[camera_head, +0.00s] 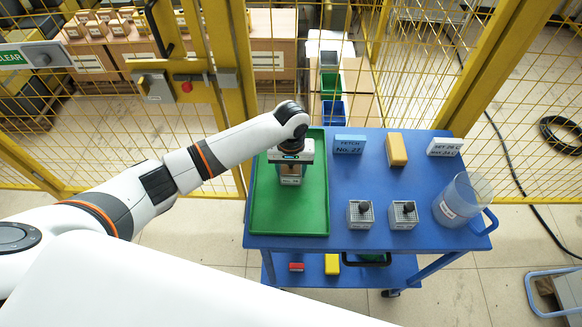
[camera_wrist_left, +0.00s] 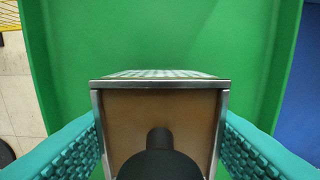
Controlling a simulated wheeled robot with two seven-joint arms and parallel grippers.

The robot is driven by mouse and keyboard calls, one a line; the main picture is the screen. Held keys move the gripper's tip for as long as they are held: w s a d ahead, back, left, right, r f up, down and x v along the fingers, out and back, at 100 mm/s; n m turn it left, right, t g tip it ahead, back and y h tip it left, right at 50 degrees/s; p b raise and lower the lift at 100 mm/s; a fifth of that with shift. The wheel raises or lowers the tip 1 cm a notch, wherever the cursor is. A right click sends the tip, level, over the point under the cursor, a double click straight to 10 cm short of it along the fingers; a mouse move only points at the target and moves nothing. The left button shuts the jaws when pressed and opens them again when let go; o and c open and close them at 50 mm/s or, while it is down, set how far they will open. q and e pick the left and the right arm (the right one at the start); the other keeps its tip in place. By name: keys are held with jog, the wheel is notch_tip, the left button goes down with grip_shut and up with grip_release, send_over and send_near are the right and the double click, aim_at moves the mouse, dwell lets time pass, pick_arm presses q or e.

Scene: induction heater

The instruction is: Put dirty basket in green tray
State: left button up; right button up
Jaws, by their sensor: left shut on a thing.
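The green tray (camera_head: 312,214) lies on the left part of the blue cart top. My left gripper (camera_head: 290,168) is over the tray's middle and shut on a small metal basket (camera_head: 290,181). In the left wrist view the basket (camera_wrist_left: 120,115) sits between the two teal ribbed fingers, with a brown inside and a black knob on it. The green tray floor (camera_wrist_left: 160,35) is behind it. I cannot tell whether the basket touches the tray floor. My right gripper is not in view.
On the blue cart (camera_head: 330,243), two similar baskets with black knobs (camera_head: 360,214) (camera_head: 403,214) stand right of the tray. A clear pitcher (camera_head: 462,200), a yellow block (camera_head: 396,149), a blue sign (camera_head: 350,144) and a white sign (camera_head: 445,147) are also there. A yellow mesh fence stands behind.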

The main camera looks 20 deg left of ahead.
pick_arm(q)
jog(key=shift+f, duration=0.15)
jog(key=o, duration=1.1)
jog(key=shift+c, duration=0.2)
notch_tip(320, 180, up, 12)
jog(key=shift+r, duration=0.15)
